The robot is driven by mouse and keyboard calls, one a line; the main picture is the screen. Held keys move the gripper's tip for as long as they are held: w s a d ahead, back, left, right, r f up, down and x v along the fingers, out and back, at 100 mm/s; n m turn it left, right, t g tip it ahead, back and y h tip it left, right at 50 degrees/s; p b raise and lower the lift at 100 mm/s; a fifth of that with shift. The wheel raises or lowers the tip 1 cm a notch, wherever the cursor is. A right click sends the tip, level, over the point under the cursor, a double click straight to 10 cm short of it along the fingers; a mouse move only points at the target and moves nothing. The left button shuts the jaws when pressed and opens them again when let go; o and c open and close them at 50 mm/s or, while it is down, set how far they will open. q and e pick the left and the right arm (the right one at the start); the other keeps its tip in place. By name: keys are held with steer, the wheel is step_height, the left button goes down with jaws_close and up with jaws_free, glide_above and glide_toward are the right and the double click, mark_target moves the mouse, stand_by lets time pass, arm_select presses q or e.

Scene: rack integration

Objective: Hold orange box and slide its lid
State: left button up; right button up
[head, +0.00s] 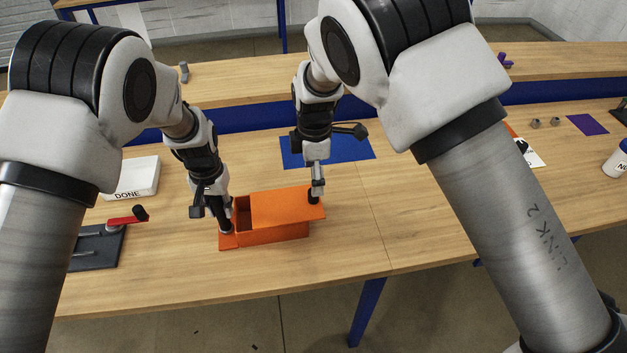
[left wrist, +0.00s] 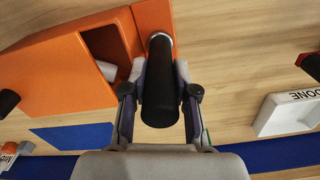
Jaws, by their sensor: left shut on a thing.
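The orange box (head: 275,232) stands on the near table. Its orange lid (head: 285,205) sits off to the right and overhangs the right end, leaving an opening at the left. In the left wrist view a pale object (left wrist: 107,70) shows inside the opening of the box (left wrist: 122,45). My left gripper (head: 222,226) is at the box's left end, shut on an upright black handle (left wrist: 160,85) there. My right gripper (head: 315,190) points down at a black knob (head: 313,197) on the lid's right end; its fingers are seen edge-on, so their grip is unclear.
A white tray marked DONE (head: 135,178) stands left of the box. A dark fixture with a red lever (head: 125,220) is at the front left. A blue mat (head: 355,148) lies behind the box.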

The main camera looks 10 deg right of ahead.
steer(key=shift+a+r, duration=0.1)
steer(key=shift+r, duration=0.75)
